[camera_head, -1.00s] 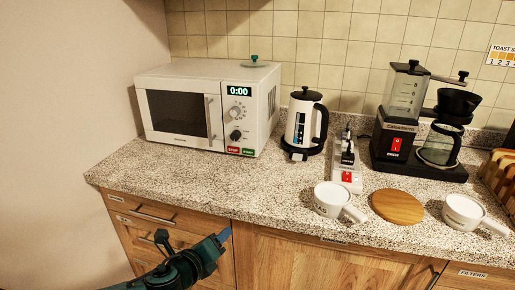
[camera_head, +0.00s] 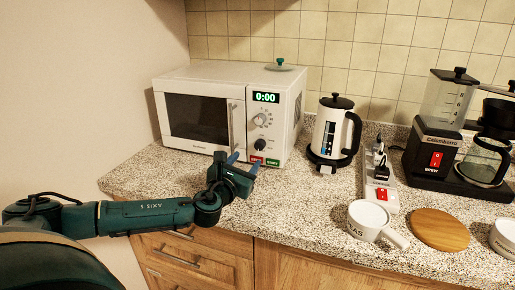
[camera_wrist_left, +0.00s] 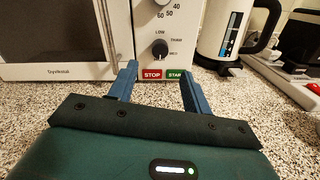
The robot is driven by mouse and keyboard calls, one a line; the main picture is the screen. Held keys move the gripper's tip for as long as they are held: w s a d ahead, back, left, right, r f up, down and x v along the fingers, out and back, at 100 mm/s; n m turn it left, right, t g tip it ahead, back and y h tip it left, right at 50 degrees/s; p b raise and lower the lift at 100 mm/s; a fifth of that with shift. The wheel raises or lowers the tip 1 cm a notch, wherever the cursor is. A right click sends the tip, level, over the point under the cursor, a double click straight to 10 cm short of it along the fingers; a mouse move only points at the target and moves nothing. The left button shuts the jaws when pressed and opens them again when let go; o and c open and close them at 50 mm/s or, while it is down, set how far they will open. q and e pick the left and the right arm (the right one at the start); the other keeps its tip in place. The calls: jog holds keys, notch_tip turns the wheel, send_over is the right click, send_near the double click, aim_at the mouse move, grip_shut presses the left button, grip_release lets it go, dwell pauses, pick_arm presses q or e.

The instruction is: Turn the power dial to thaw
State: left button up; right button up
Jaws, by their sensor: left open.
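The white microwave (camera_head: 170,75) stands at the back left of the counter, its display reading 0:00. On its right-hand panel are a pale upper dial (camera_head: 260,121) and a black lower power dial (camera_head: 260,145). The left wrist view shows the black dial (camera_wrist_left: 160,48) with LOW beside it at the upper left; the other labels are too small to read surely. My left gripper (camera_head: 243,160) is open and empty, its blue fingers pointing at the panel just below the black dial. In the left wrist view the fingers (camera_wrist_left: 158,83) are apart, in front of the STOP and START buttons. My right gripper is not visible.
A black-and-white kettle (camera_head: 331,133) stands right of the microwave. A power strip (camera_head: 380,180), a white mug (camera_head: 368,220), a round wooden board (camera_head: 440,229) and a coffee maker (camera_head: 437,140) are further right. The counter before the microwave is clear.

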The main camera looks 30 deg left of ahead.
aim_at(258, 146)
pick_arm(q)
jog(key=w, duration=0.2)
jog(key=w+a, duration=0.1)
jog(key=w, duration=0.5)
jog(key=shift+w+a, duration=0.15)
jog(key=shift+a, duration=0.15)
jog(key=shift+c, duration=0.3)
jog(key=c, duration=0.9)
